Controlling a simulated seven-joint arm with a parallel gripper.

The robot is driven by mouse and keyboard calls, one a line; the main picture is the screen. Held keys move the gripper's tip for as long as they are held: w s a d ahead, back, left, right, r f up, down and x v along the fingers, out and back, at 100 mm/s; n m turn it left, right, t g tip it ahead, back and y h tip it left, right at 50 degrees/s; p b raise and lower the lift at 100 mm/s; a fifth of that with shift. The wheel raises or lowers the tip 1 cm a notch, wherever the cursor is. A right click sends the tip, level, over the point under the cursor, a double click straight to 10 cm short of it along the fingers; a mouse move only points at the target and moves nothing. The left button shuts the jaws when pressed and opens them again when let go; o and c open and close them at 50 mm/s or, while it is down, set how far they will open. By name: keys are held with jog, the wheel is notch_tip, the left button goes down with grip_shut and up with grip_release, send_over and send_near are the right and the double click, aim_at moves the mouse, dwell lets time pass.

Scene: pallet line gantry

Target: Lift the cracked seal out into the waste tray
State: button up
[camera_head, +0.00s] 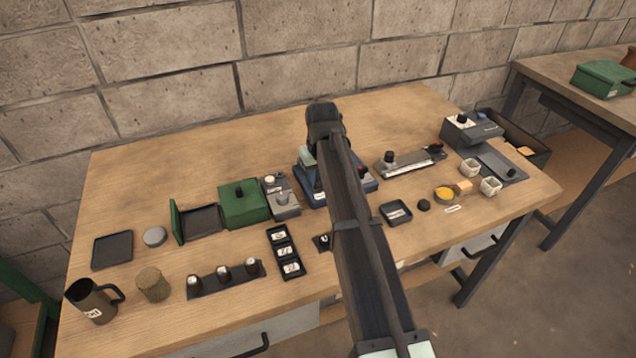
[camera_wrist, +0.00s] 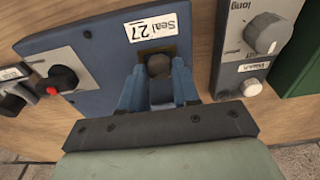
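A blue fixture (camera_wrist: 95,62) labelled "Seal 27" fills the middle of the wrist view; in the head view this blue fixture (camera_head: 308,188) shows beside my arm. A dark round piece (camera_wrist: 158,66) sits in a brownish square recess in it, likely the seal; no crack can be made out. My gripper (camera_wrist: 159,72) has its fingers apart, one at each side of this piece. I cannot make out firm contact. In the head view my arm hides the gripper and seal. Which tray is the waste tray is unclear; a flat dark tray (camera_head: 112,250) lies at the left.
A grey unit with a knob (camera_wrist: 262,38) and a green box (camera_wrist: 300,65) stand close on the right in the wrist view. A small black tray (camera_head: 396,213) lies right of my arm. A mug (camera_head: 92,300) stands front left. The table's back left is clear.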

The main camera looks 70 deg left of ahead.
aim_at(318, 181)
jog(key=shift+c, duration=0.6)
jog(key=shift+r, duration=0.15)
jog(key=shift+r, duration=2.9)
